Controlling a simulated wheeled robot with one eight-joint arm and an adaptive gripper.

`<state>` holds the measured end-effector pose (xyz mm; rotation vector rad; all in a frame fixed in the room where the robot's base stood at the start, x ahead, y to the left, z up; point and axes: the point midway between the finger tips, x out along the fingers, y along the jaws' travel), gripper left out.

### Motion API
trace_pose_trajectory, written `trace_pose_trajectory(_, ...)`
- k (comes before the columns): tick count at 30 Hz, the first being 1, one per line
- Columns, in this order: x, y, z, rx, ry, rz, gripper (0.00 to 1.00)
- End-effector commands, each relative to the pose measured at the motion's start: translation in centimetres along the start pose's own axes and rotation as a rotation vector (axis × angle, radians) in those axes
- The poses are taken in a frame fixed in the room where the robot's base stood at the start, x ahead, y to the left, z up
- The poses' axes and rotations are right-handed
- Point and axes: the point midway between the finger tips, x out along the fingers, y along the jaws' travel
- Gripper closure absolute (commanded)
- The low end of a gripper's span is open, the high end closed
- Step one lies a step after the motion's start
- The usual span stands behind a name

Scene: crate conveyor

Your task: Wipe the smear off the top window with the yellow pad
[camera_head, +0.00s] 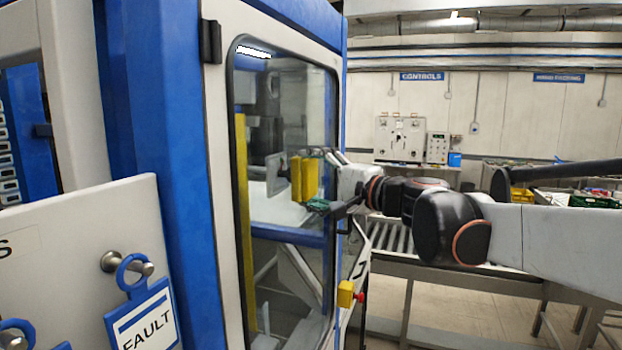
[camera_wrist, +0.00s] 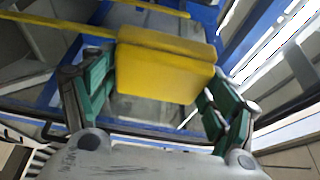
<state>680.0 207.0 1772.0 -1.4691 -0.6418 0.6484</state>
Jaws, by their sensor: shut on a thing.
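My gripper (camera_wrist: 152,88) is shut on the yellow pad (camera_wrist: 165,68), with green-padded fingers on either side of it. In the head view the yellow pad (camera_head: 308,178) is held upright at the window (camera_head: 290,100) of the blue and white machine. The pad is at or very close to the glass; I cannot tell whether it touches. A second yellow shape beside the pad in the glass looks like its reflection. I cannot make out the smear; a greyish patch (camera_head: 275,173) shows left of the pad, and I cannot tell what it is.
A door hinge (camera_head: 210,41) and white door frame (camera_head: 222,150) border the window. A yellow box with a red button (camera_head: 348,294) sits low by the door. A roller conveyor (camera_head: 395,238) runs behind my arm. A panel with a FAULT tag (camera_head: 146,322) stands at lower left.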

Motion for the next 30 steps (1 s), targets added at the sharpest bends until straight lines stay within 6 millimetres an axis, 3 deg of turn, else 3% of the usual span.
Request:
trace_pose_trajectory(15,-4.1,0.0,-1.8,0.0,0.002,0.0,0.41)
trace_pose_trajectory(30,-4.7,0.0,-2.0,0.0,0.002,0.0,0.41)
